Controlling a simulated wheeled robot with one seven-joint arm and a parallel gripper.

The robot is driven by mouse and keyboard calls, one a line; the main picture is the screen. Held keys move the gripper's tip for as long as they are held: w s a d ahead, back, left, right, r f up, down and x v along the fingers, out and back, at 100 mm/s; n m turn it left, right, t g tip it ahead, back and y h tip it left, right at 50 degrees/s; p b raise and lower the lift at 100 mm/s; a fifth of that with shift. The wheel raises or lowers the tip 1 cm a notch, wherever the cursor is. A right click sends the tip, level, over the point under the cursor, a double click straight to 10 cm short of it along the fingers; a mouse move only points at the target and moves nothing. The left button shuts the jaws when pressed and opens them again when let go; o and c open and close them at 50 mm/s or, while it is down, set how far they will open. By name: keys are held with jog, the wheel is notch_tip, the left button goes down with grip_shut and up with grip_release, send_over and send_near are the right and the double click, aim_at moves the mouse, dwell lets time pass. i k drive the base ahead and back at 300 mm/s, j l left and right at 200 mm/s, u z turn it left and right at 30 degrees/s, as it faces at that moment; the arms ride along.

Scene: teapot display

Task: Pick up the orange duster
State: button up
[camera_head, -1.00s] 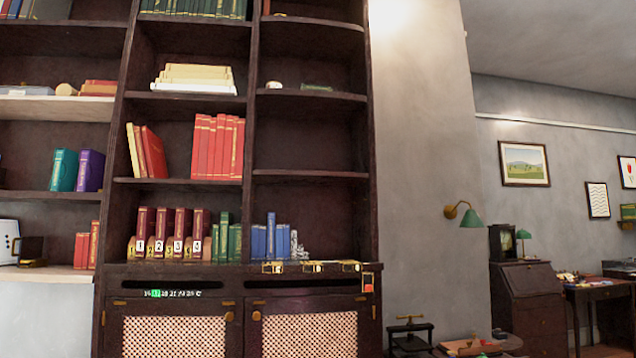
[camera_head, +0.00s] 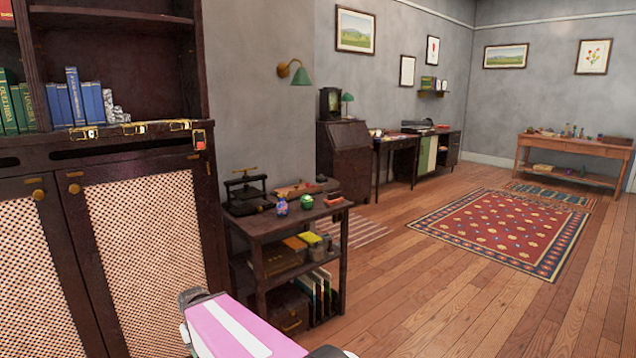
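I cannot make out an orange duster for certain in the head view. A small orange-red patch (camera_head: 200,140) shows at the right front corner of the dark cabinet (camera_head: 120,140), too small to identify. A pink and white part, seemingly of my own arm, shows at the bottom edge. My gripper's fingers do not show.
A dark side table (camera_head: 262,228) stands right of the cabinet, bearing a black press (camera_head: 247,190), a blue vase (camera_head: 281,205) and a green-red pot (camera_head: 306,202). A red patterned rug (camera_head: 500,228) lies on open wooden floor. A wooden table (camera_head: 575,145) stands far right.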

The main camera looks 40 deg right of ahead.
aim_at(333, 197)
jog(key=z, duration=1.5)
